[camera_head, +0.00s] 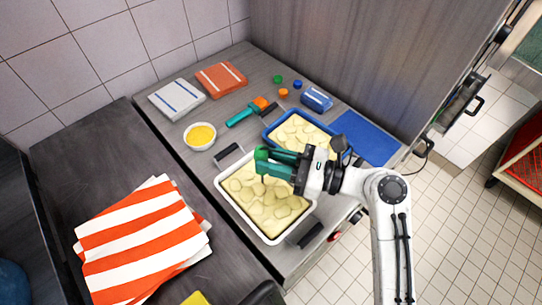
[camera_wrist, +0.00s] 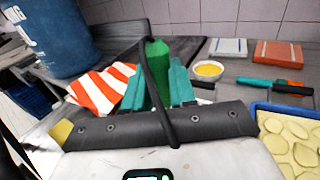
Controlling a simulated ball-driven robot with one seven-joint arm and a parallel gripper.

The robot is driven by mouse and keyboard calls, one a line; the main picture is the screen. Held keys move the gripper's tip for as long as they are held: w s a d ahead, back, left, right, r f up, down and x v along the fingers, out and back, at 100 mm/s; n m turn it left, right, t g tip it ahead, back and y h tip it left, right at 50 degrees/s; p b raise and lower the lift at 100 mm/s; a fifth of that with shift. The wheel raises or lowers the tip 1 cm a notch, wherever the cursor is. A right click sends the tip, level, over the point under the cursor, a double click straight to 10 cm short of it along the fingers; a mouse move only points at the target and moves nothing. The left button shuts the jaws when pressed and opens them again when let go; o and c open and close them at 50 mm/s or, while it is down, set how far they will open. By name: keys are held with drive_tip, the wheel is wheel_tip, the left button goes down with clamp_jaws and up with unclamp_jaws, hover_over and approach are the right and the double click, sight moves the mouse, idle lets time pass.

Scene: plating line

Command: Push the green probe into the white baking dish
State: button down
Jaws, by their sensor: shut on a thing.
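The white baking dish (camera_head: 268,241) sits on the counter, filled with pale sliced food. My gripper (camera_head: 268,160) is over its far part in the head view, its teal fingers shut on the green probe (camera_head: 261,154). The probe's green top also shows between the fingers (camera_wrist: 157,82) in the wrist view, as a green block (camera_wrist: 157,58). The white dish is hidden behind my gripper in the wrist view.
A blue baking dish (camera_wrist: 285,107) with similar food stands close behind the white one. A white bowl of yellow food (camera_head: 200,135), a teal-handled tool (camera_head: 239,118) and a blue mat (camera_head: 368,139) lie around. A striped orange-white cloth (camera_head: 140,240) covers the left counter.

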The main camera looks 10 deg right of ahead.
drive_tip(key=shift+d+f+b, duration=0.1)
drive_tip(key=shift+f+b, duration=1.9)
drive_tip(key=shift+f, duration=0.2)
drive_tip(key=shift+p, duration=0.5)
drive_tip(key=shift+f+p, duration=0.2)
drive_tip(key=shift+p, duration=0.2)
drive_tip(key=shift+f, duration=1.6)
idle(3.3)
